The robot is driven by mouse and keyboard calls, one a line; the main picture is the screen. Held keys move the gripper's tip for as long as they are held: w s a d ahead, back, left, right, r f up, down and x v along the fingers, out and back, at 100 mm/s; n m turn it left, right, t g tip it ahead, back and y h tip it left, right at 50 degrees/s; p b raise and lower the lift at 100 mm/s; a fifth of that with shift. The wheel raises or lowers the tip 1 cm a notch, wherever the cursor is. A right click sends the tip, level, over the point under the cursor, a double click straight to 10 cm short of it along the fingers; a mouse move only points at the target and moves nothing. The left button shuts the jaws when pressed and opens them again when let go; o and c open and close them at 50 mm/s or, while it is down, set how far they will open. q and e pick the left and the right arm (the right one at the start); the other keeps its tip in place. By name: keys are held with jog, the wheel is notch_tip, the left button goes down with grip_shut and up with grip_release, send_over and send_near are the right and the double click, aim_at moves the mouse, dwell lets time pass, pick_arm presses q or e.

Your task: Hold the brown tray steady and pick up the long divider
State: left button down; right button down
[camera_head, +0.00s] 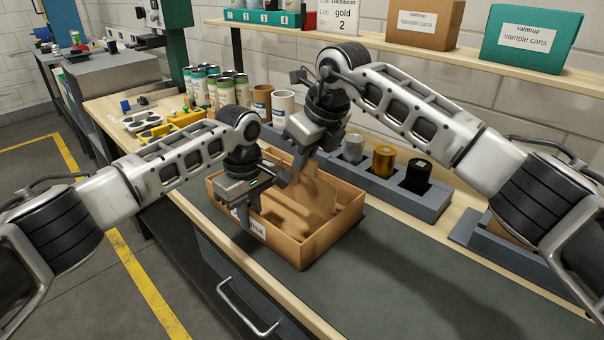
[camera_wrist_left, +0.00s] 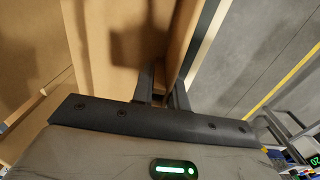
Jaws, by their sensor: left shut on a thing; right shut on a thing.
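The brown tray (camera_head: 330,238) is an open cardboard box on the dark mat of the bench, with a white label on its left side. My left gripper (camera_head: 246,206) is shut on the tray's left wall. In the left wrist view that wall (camera_wrist_left: 183,40) runs between the fingers (camera_wrist_left: 163,88). The long divider (camera_head: 316,190) is a brown cardboard panel standing in the tray, tilted in the picture. My right gripper (camera_head: 300,164) is shut on its upper edge. The gripper hides part of that edge, so its clearance from the tray floor is unclear.
Behind the tray is a grey rack (camera_head: 428,203) with grey, gold and black cylinders. Brown and white cups (camera_head: 284,106) and several cans (camera_head: 226,92) stand further back. The mat (camera_head: 420,290) right of the tray is clear. A drawer handle (camera_head: 250,310) juts out at the front.

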notch_tip(320, 180, up, 6)
pick_arm(q)
jog(key=c, duration=1.3)
grip_release()
